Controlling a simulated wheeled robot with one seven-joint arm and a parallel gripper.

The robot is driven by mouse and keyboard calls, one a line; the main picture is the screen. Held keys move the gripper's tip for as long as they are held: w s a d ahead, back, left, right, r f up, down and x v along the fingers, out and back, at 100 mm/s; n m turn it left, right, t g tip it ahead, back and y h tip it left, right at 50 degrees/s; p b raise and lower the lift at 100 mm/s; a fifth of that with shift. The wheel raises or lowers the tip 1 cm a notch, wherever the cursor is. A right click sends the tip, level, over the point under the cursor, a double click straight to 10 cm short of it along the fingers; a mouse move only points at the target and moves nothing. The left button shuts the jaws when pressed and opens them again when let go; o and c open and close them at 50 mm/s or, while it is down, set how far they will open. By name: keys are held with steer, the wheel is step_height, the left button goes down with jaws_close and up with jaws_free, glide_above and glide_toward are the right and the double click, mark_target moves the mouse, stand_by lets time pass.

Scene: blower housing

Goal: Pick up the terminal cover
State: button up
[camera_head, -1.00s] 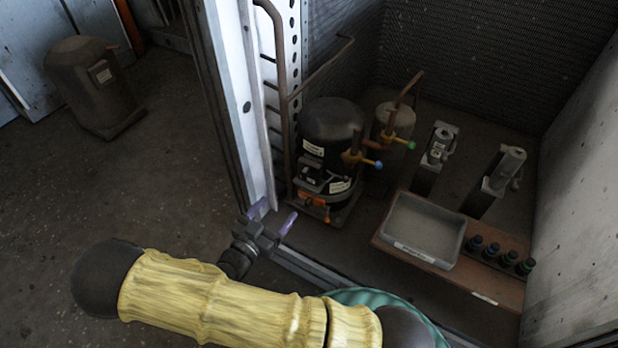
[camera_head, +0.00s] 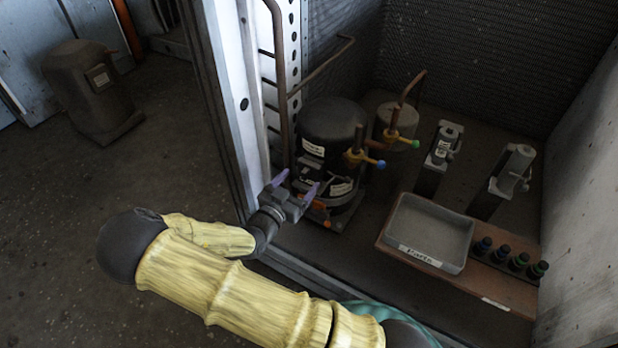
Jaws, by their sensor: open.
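The black compressor (camera_head: 333,125) stands upright inside the housing. Low on its front is a dark boxy part with pale labels (camera_head: 341,188), which looks like the terminal area. I cannot clearly tell the outline of the terminal cover there. A small orange part (camera_head: 318,204) shows just below, partly hidden behind my gripper. My gripper (camera_head: 296,184) is open, with its two purple fingers pointing toward the compressor's lower front. It appears close to that area, but I cannot tell whether it touches. Nothing shows between the fingers.
A grey tray (camera_head: 429,232) lies on a brown board (camera_head: 487,291) to the right, beside several dark bottles (camera_head: 508,258). Brass valves with blue and green caps stick out near the compressor. Another compressor (camera_head: 88,90) stands outside.

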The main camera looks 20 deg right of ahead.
mark_target(309, 170)
steer(key=shift+w+d, duration=0.2)
steer(key=shift+w+d+f+b, duration=0.1)
steer(key=shift+w+d+b, duration=0.1)
steer(key=shift+d+b, duration=0.15)
steer(key=b+x, duration=0.2)
steer(key=x, duration=0.2)
steer(key=shift+b, duration=0.35)
steer(key=shift+w+d, duration=0.15)
steer(key=shift+d, duration=0.05)
steer(key=c, duration=0.8)
steer(key=shift+o, duration=0.2)
